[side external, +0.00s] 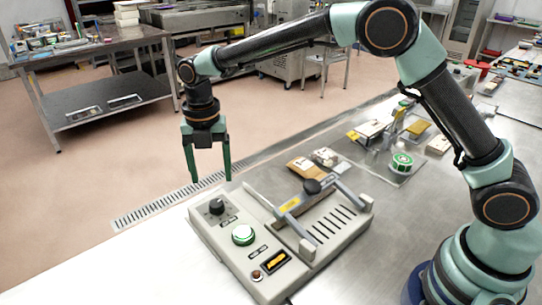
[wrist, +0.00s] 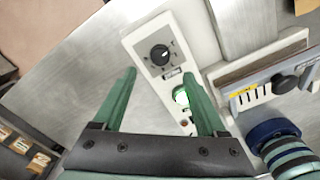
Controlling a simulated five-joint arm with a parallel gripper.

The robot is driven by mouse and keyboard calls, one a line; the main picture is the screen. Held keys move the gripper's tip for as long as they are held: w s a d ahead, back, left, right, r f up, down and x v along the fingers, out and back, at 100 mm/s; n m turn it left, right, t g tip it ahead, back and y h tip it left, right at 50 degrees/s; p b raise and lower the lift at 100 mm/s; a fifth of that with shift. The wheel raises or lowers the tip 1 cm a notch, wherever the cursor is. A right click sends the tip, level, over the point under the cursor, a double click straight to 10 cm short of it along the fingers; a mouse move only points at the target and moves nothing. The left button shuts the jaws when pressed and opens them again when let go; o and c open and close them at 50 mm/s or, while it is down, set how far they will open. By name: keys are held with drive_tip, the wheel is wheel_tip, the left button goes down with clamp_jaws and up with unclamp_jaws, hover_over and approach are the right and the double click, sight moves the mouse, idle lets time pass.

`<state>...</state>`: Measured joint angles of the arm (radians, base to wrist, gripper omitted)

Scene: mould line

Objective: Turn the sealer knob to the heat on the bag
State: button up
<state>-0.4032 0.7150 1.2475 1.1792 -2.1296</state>
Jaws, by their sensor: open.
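The sealer (side external: 335,238) is a pale grey box with a slotted plate and a hinged bar, standing on the steel table. Its black sealer knob (side external: 216,206) sits on the panel's far left corner. In the wrist view the knob (wrist: 159,54) shows ahead of the fingertips, with marks around it too small to read. My gripper (side external: 211,181) points down with green fingers apart and empty, above the knob and not visibly touching it. A brown bag (side external: 302,169) lies behind the sealer; any heat printed on it is unreadable.
A green-lit button (side external: 243,235), an orange display (side external: 275,262) and a small red-brown button (side external: 257,275) share the panel. The sealer bar's black ball handle (side external: 312,186) stands up. A green-and-white roll (side external: 401,162) lies beyond. The table left of the sealer is clear.

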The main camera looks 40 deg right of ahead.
sight(216, 203)
wheel_tip(216, 203, down, 8)
drive_tip(key=shift+f, duration=0.1)
idle(0.4)
clamp_jaws()
